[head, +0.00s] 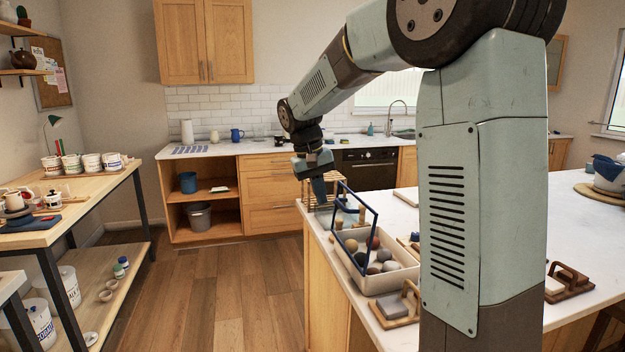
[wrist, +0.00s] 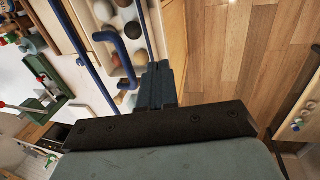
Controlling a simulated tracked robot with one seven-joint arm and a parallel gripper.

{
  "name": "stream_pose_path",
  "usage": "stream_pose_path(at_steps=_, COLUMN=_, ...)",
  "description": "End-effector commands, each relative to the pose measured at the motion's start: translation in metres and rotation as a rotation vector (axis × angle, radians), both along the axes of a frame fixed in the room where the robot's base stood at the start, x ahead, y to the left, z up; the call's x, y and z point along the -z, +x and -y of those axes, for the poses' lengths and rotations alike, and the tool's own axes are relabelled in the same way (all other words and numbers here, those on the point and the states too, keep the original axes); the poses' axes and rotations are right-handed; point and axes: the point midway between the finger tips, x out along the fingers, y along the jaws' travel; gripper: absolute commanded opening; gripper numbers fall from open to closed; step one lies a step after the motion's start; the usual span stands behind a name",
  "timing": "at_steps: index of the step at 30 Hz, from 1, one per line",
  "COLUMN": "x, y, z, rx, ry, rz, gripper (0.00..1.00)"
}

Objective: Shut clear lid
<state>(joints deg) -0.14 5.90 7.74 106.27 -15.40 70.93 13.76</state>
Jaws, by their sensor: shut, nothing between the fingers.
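The clear lid (head: 359,197) has a blue frame and stands raised, tilted steeply above a pale box (head: 394,282) of coloured balls on the white counter. In the wrist view the blue bars of the lid frame (wrist: 71,42) run beside the box (wrist: 152,28). My gripper (head: 321,199) is shut and empty, at the far left side of the lid near its upper edge. In the wrist view the shut fingers (wrist: 158,72) point toward the box edge. Whether they touch the lid frame cannot be told.
A wooden rack (head: 312,187) stands behind my gripper. The wooden floor (head: 230,290) left of the counter is clear.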

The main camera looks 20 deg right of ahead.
Motion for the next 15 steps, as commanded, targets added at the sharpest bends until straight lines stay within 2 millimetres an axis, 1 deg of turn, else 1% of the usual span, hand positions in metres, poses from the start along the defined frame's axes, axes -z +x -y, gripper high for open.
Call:
stream_pose_path(at_steps=1, x=0.001, y=0.000, z=0.009, rx=0.006, ry=0.000, rz=0.001, gripper=0.00)
stream_pose_path(at_steps=6, x=0.007, y=0.000, z=0.024, rx=0.003, ry=0.000, rz=0.001, gripper=0.00)
stream_pose_path(at_steps=10, x=0.008, y=-0.001, z=0.030, rx=0.004, ry=0.000, rz=0.002, gripper=0.00)
stream_pose_path(at_steps=15, x=0.009, y=-0.001, z=0.031, rx=0.003, ry=0.000, rz=0.002, gripper=0.00)
